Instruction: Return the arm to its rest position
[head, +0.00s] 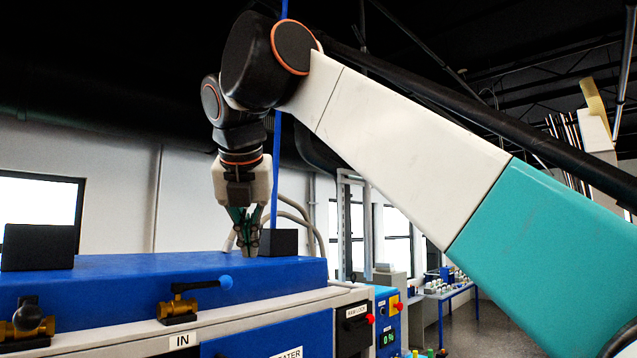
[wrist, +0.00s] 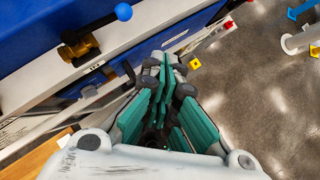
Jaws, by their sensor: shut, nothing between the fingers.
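My arm reaches from the right of the head view up and across to the left, then bends down. My gripper (head: 247,246) hangs at its end, pointing down, in front of the top of the blue bath machine (head: 130,275). Its green-padded fingers are shut and hold nothing. In the wrist view my gripper (wrist: 165,72) shows with its fingers together, above the machine's front edge and the floor. A brass valve with a blue knob (head: 180,303) is on the machine, below and left of the gripper. That valve also shows in the wrist view (wrist: 80,48).
Black blocks stand on the machine's top at the left (head: 40,247) and behind the gripper (head: 279,242). Another brass valve (head: 27,320) is at the far left. A control panel (head: 387,320) and a blue-framed table (head: 447,292) stand to the right. The grey floor (wrist: 245,95) is partly clear.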

